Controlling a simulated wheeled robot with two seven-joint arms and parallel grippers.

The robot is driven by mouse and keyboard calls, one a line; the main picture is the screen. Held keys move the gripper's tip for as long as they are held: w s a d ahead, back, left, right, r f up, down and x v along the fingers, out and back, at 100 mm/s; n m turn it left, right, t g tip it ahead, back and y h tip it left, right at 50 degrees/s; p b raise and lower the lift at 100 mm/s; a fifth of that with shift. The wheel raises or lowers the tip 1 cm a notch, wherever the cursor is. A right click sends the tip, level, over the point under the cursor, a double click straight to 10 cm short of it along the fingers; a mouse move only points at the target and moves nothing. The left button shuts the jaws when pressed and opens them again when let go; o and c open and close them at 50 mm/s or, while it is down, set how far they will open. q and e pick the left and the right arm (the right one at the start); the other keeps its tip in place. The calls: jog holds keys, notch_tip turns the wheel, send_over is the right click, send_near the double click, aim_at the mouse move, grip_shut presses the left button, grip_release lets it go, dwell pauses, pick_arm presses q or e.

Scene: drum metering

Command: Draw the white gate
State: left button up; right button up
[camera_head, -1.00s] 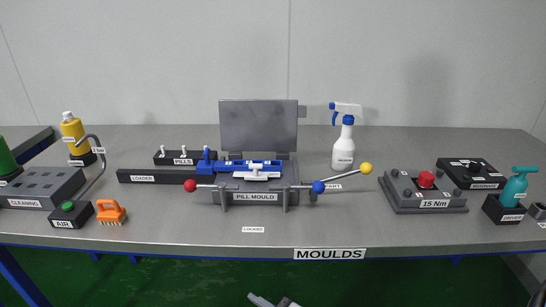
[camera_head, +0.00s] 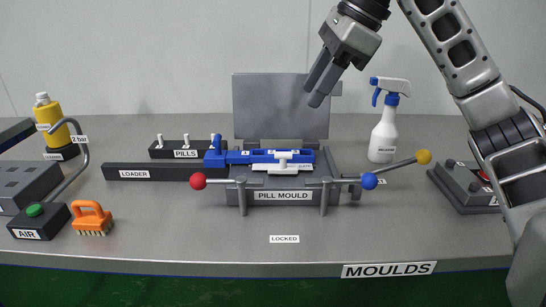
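The white gate (camera_head: 283,163) lies across the blue loader bar (camera_head: 240,157) on top of the grey pill mould (camera_head: 262,187), with a short white handle facing front. The mould's grey lid (camera_head: 283,105) stands upright behind it. My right gripper (camera_head: 314,93) hangs in from the upper right, its fingers pointing down and left in front of the lid, above and apart from the gate. Nothing shows in it; its fingers look close together, but the gap is unclear. My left gripper is not in view.
Levers with a red (camera_head: 198,181), a blue (camera_head: 369,181) and a yellow ball (camera_head: 424,157) flank the mould. A spray bottle (camera_head: 383,140) stands right, near my arm. An orange brush (camera_head: 92,218) and air block (camera_head: 40,221) are left. The bench front is mostly clear.

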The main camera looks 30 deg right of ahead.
jog(key=d, duration=0.2)
jog(key=b, duration=0.3)
send_near(285, 153)
jog(key=shift+h, duration=0.4)
jog(key=x, duration=0.8)
jog(key=shift+a+r, duration=0.1)
jog(key=shift+a, duration=0.25)
jog(key=shift+w+a+f, duration=0.15)
jog(key=shift+w+f, duration=0.05)
jog(key=shift+f, duration=0.3)
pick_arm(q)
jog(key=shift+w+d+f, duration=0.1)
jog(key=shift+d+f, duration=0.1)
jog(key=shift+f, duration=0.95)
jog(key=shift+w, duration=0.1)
pick_arm(e)
jog(key=shift+c, duration=0.9)
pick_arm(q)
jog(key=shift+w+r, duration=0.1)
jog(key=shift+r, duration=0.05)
pick_arm(e)
grip_shut()
